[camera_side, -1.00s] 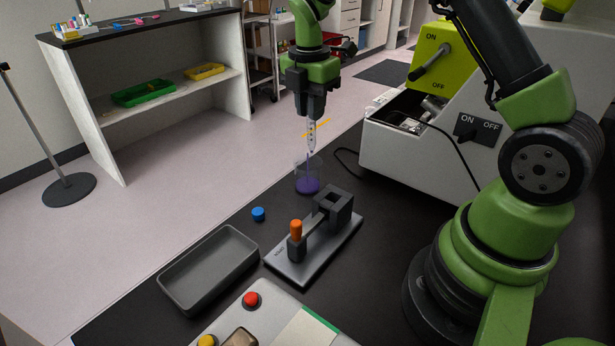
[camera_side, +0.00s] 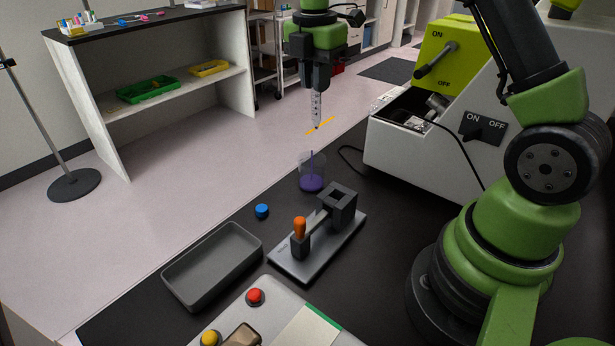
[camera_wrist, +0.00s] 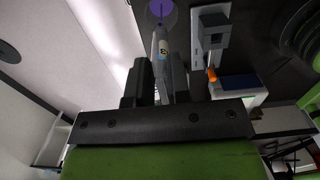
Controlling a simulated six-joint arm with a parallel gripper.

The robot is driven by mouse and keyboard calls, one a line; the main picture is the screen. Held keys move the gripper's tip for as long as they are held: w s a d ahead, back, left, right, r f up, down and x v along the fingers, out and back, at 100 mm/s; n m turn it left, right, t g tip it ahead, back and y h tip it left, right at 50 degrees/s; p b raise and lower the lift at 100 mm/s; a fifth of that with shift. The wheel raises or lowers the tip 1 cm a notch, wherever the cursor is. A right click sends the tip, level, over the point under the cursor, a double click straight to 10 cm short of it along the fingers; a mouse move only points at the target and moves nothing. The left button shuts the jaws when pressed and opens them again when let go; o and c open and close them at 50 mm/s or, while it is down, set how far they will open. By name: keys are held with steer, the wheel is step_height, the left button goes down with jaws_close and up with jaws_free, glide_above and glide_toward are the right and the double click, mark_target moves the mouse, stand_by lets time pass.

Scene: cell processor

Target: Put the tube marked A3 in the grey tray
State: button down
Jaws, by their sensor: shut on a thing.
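My gripper (camera_side: 316,86) is shut on a clear graduated tube (camera_side: 316,108), held upright in the air above and behind the beaker. The grey tray (camera_side: 212,266) lies empty on the black bench, front left, well below and apart from my gripper. A clear beaker (camera_side: 312,172) with purple liquid stands below the tube, and a thin stick shows in it.
A stand with an orange-handled lever (camera_side: 300,228) sits right of the tray. A small blue cap (camera_side: 261,211) lies behind the tray. A control panel with a red button (camera_side: 255,296) is in front. A white machine (camera_side: 420,150) stands at right.

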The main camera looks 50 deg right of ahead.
steer(key=a+f+n, duration=0.3)
steer(key=a+n, duration=0.8)
steer(key=a, duration=1.7)
step_height(320, 180, down, 10)
steer(key=s, duration=0.1)
steer(key=shift+r+y, duration=0.15)
steer(key=shift+y, duration=0.15)
steer(key=c, duration=1.1)
jaws_free()
